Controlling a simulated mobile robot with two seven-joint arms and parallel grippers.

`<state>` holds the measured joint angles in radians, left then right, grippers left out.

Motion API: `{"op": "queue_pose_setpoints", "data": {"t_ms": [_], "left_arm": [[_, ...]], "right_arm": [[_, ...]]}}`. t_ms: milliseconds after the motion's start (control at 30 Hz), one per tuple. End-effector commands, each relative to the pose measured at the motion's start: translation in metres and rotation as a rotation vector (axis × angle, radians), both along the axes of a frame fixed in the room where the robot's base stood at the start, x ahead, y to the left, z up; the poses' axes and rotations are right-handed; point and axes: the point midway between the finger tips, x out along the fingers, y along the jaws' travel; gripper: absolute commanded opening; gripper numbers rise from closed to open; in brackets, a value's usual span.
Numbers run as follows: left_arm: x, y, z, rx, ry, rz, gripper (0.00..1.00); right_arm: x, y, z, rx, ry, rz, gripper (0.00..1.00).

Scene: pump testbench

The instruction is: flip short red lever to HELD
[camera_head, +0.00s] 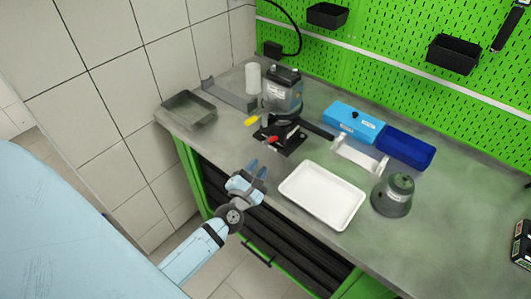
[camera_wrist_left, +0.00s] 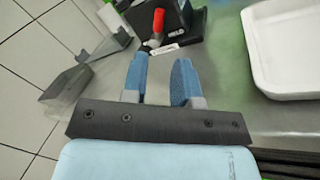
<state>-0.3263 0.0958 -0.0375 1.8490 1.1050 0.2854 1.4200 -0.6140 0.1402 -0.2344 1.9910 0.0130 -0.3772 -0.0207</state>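The short red lever (camera_head: 272,139) sits low on the front of the pump stand (camera_head: 283,136). In the left wrist view the red lever (camera_wrist_left: 157,22) points upward, beside a dark block (camera_wrist_left: 181,18) with white lettering that seems to read HELD. My right gripper is not in view.
A yellow lever (camera_head: 252,121) is left of the red one. A white tray (camera_head: 322,195) lies right of my left gripper. A grey metal tray (camera_head: 188,108), a blue box (camera_head: 353,122) and a grey motor-like part (camera_head: 393,194) stand on the bench. The bench's front edge is below my gripper.

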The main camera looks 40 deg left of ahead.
Motion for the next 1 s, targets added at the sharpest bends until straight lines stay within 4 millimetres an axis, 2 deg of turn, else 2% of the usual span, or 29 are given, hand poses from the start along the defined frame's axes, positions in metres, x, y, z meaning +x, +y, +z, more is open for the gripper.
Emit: {"op": "queue_pose_setpoints", "data": {"t_ms": [100,300,867,967,1000], "left_arm": [[-0.019,-0.004,-0.003,0.0,0.0,0.0,0.27],[-0.033,-0.006,-0.003,0.0,-0.001,-0.001,0.27],[-0.033,-0.007,-0.003,0.004,0.001,-0.001,0.27],[-0.036,-0.014,-0.002,0.085,0.023,-0.024,0.27],[-0.039,-0.021,-0.002,0.162,0.045,-0.047,0.27]], "right_arm": [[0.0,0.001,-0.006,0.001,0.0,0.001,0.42],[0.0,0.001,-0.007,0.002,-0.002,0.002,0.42],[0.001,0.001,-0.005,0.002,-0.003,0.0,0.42],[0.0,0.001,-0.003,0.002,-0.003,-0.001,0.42],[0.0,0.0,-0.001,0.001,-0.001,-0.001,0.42]]}}
